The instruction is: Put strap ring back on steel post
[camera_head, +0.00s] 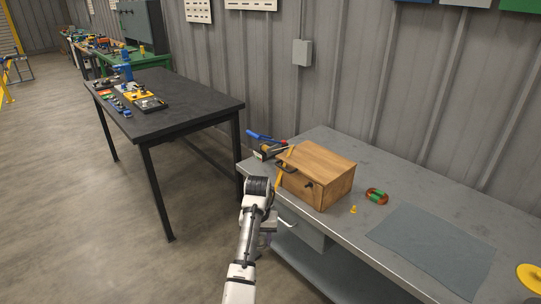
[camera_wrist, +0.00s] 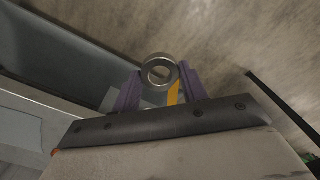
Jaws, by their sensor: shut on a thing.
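My gripper (camera_wrist: 158,86) has purple fingers on either side of a round steel ring (camera_wrist: 147,73), and it is shut on this ring. A yellow strip, apparently the strap (camera_wrist: 173,94), shows just behind the ring between the fingers. In the head view, a yellow strap (camera_head: 279,183) runs down the left side of a wooden box (camera_head: 322,166) on the grey bench. The box has a dark handle and a small dark knob on its front. I cannot make out the steel post.
The grey bench (camera_head: 395,190) also bears a red and green ring-shaped item (camera_head: 376,196), a small yellow piece (camera_head: 353,209), a blue-grey mat (camera_head: 432,248) and blue-handled tools (camera_head: 262,137). A black table (camera_head: 190,105) with parts stands at the left. Open floor lies between.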

